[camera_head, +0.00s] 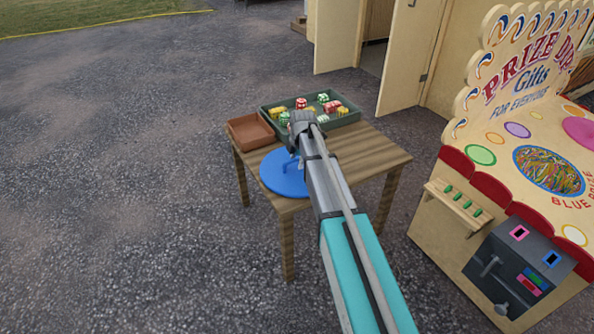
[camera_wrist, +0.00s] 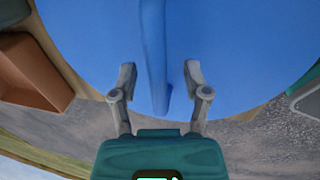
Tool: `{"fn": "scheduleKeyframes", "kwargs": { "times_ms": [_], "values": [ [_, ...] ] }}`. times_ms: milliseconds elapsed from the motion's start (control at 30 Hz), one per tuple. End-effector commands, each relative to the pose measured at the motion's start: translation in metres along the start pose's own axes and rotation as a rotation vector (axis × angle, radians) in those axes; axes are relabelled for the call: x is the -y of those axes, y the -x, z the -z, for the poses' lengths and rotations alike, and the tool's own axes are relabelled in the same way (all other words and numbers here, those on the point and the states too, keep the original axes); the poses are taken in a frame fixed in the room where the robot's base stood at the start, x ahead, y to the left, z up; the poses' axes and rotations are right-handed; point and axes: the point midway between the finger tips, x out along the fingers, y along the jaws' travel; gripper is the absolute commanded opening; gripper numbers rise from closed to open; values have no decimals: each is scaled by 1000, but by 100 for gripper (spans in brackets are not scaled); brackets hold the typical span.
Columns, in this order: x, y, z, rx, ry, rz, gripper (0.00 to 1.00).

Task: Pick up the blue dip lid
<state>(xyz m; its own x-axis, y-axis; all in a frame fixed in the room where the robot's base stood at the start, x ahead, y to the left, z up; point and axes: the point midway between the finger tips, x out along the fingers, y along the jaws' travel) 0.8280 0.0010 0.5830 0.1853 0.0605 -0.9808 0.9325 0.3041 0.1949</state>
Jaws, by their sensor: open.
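The blue dip lid (camera_head: 277,178) is a round disc lying on the wooden table, near its front left, with a raised blue handle on top. My arm covers its right part in the head view. In the wrist view the lid (camera_wrist: 85,35) fills the upper part, and its handle (camera_wrist: 154,60) runs down the middle as an upright bar. My gripper (camera_wrist: 158,80) is open, with one finger on each side of the handle. A gap shows between the handle and each finger. I cannot tell how far down the fingers reach.
A brown tray (camera_head: 232,132) sits behind the lid on the wooden table (camera_head: 382,155). A dark green tray (camera_head: 350,118) with several coloured sweets stands at the back. The table's right side is bare. A prize dip stall (camera_head: 450,215) stands to the right.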

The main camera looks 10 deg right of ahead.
Motion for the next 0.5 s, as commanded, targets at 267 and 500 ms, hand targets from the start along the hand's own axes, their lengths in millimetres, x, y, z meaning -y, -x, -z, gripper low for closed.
{"fn": "scheduleKeyframes", "kwargs": {
  "times_ms": [267,500],
  "values": [
    [0,0,0,0,0,0,16],
    [0,0,0,0,0,0,0]
  ]
}}
